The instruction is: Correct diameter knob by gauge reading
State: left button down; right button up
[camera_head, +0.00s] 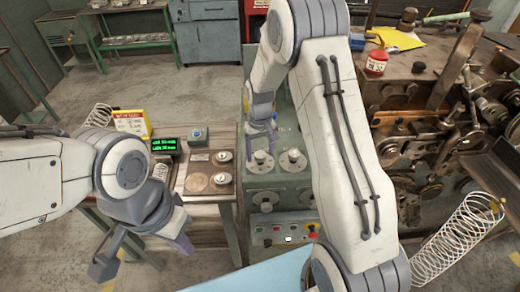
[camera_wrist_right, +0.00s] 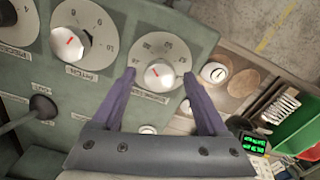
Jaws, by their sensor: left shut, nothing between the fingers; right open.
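The diameter knob (camera_wrist_right: 158,75) is round and white with a red pointer mark, on a numbered dial of the green panel (camera_wrist_right: 55,135). My right gripper (camera_wrist_right: 160,80) is open, with one purple finger on each side of this knob. I cannot tell whether they touch it. In the head view the right gripper (camera_head: 262,130) is just above the panel's left knob (camera_head: 262,160). The gauge display (camera_head: 164,145) glows with two lines of green text, too small to read surely. It also shows in the wrist view (camera_wrist_right: 253,143). My left gripper (camera_head: 183,243) is shut and empty, low at the left.
Another dial, labelled pitch (camera_wrist_right: 72,42), is beside the diameter dial. The wooden bench (camera_head: 226,194) holds a round brown disc (camera_head: 198,183), a yellow card (camera_head: 132,122) and small round metal pieces. Machinery (camera_head: 420,110) fills the right. A coiled spring (camera_head: 450,243) stands at lower right.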

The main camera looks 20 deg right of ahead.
grip_shut()
jog(key=shift+m, duration=0.4)
jog(key=m+b, duration=0.1)
jog(key=m, duration=0.2)
jog(key=shift+m, duration=0.4)
jog(key=m, duration=0.4)
jog(key=shift+m+b, duration=0.3)
jog(key=shift+m, duration=0.4)
grip_release()
